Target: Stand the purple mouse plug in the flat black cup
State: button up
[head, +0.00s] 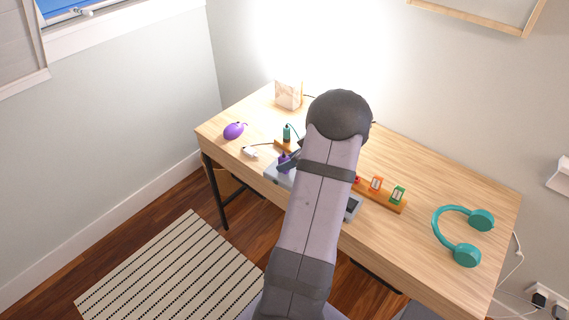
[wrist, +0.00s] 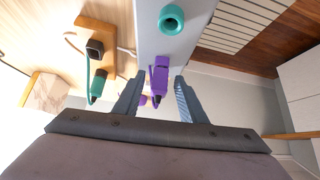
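The purple plug (wrist: 160,75) is over or on a grey surface in the wrist view; a bit of purple (head: 283,159) shows beside my gripper in the head view. My gripper (wrist: 158,80) is open, with a finger on each side of the plug and gaps showing between. A small black square-topped piece (wrist: 95,48), possibly the flat black cup, is on a wooden block (wrist: 97,25) to the left. Whether the plug touches the surface below is unclear. My arm hides part of the desk in the head view.
A teal round cup (wrist: 171,18) is on the grey surface. A purple mouse (head: 234,131), teal headphones (head: 461,231), a lamp (head: 289,94) and a wooden strip with coloured pieces (head: 382,198) are on the desk.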

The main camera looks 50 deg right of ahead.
grip_shut()
jog(key=shift+r, duration=0.4)
dwell(0.4)
jog(key=shift+r, duration=1.65)
jog(key=shift+r+p, duration=0.95)
jog(key=shift+r, duration=1.55)
jog(key=shift+r, duration=0.1)
